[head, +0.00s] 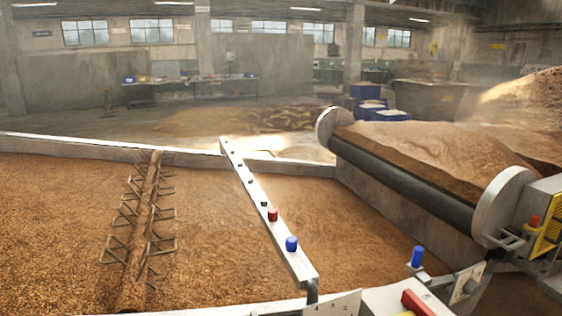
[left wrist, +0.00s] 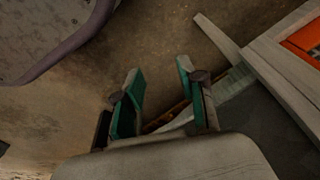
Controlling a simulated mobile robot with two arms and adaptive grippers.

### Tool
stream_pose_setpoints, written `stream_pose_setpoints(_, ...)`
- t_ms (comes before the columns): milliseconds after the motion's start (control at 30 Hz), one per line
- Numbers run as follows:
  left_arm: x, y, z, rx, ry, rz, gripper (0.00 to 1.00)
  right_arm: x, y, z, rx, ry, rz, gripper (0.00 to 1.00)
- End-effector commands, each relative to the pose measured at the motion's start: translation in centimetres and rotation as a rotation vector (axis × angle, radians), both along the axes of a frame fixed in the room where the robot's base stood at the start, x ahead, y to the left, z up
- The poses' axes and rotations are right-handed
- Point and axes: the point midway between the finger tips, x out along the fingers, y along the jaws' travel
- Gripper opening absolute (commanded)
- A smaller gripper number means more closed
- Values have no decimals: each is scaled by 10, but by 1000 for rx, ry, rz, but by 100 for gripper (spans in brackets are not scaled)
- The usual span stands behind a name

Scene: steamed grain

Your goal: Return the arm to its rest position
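My left gripper (left wrist: 162,90) shows in the left wrist view, its two green-padded fingers apart with a clear gap between them. Nothing is held between the fingers. It points over a brown floor, and I cannot tell its height above it. Neither gripper can be made out in the head view. My right gripper is not seen in either view.
The head view shows a grain bed (head: 60,220) with a spiked bar (head: 140,230), a rail with red and blue knobs (head: 262,205), and a roller conveyor (head: 400,185). A pale structure (left wrist: 275,60) is close right of the left gripper; a curved rim (left wrist: 75,45) is at upper left.

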Motion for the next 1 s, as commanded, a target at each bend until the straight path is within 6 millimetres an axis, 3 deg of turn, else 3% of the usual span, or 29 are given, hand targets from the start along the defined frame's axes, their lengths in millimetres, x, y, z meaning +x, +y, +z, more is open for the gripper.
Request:
stream_pose_setpoints(167,-33,4,-15,5,38,-7,40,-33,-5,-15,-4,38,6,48)
stream_pose_setpoints(400,-112,18,-35,12,90,-18,40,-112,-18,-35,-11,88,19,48)
stream_pose_setpoints(600,-162,28,-37,16,113,-26,40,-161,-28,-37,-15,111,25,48)
stream_pose_setpoints(733,-174,30,-39,17,117,-27,40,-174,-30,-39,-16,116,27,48)
stream_pose_setpoints(1000,-175,31,-41,17,118,-28,40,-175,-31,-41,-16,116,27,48)
